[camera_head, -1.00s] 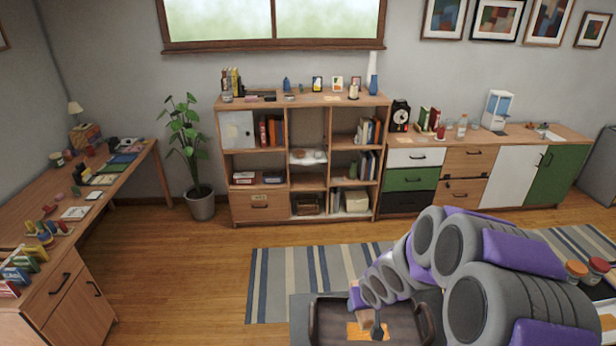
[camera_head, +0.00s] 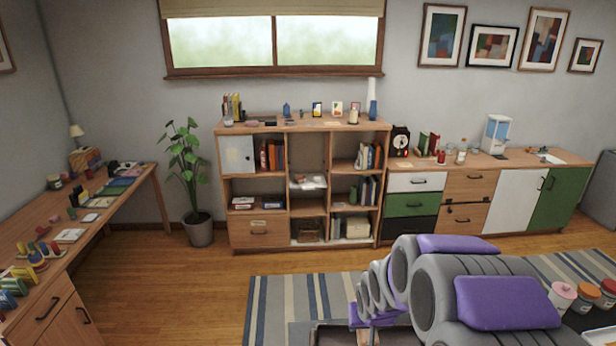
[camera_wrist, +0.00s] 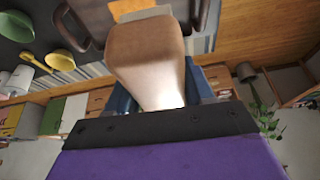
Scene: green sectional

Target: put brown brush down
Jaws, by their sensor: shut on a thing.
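The brown brush (camera_wrist: 148,50), with a rounded brown body and a paler cream part, is held between the blue fingers of my gripper (camera_wrist: 163,88) in the wrist view. My gripper is shut on it. Behind the brush is a dark-rimmed tray (camera_wrist: 75,22) with an orange sheet. I cannot tell whether the brush touches anything below it.
Lidded jars (camera_head: 586,294) stand at lower right. A shelf unit (camera_head: 300,240), potted plant (camera_head: 190,150), left desk (camera_head: 105,225) and low cabinets (camera_head: 512,195) line the room. The floor before the shelf is open.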

